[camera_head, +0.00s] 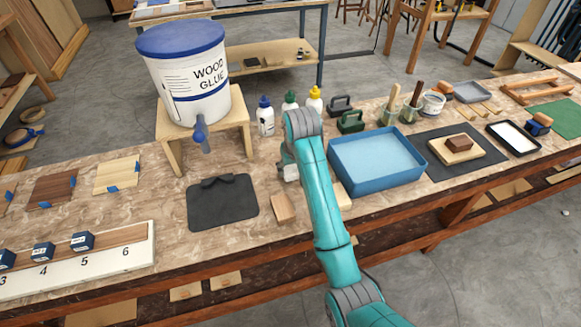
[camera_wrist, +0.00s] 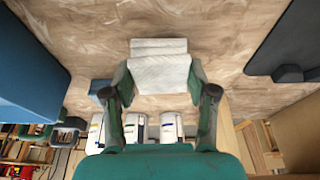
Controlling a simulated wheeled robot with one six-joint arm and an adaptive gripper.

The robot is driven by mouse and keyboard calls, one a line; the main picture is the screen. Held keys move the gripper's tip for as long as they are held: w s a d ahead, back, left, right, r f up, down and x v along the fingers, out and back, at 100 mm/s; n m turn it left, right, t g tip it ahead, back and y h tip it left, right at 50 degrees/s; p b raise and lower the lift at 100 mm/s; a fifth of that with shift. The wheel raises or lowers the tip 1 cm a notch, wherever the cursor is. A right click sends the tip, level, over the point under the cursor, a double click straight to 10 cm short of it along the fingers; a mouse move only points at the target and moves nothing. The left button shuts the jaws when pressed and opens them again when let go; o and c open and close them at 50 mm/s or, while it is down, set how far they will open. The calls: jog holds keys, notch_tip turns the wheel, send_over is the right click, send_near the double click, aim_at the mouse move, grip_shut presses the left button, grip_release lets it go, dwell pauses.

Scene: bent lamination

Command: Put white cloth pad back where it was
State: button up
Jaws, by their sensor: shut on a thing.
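The white cloth pad (camera_wrist: 160,74) is between the two fingers of my gripper (camera_wrist: 159,88) in the wrist view, with a folded-looking strip along its upper edge. My gripper is shut on it. In the head view a bit of the white pad (camera_head: 291,173) shows at the left of my wrist, above the workbench (camera_head: 262,172), between the dark mat and the blue tray. My arm hides most of the gripper there. I cannot tell whether the pad touches the bench.
The blue tray (camera_head: 375,181) stands right of my arm, the dark mat (camera_head: 222,206) lies left. A wooden block (camera_head: 283,208) sits in front of the gripper. Glue bottles (camera_head: 266,116) and a glue bucket (camera_head: 187,75) on a stand are behind. Bare bench shows around the pad.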

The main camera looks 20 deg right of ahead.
jog(key=shift+f, duration=0.7)
jog(key=shift+f, duration=0.1)
jog(key=o, duration=1)
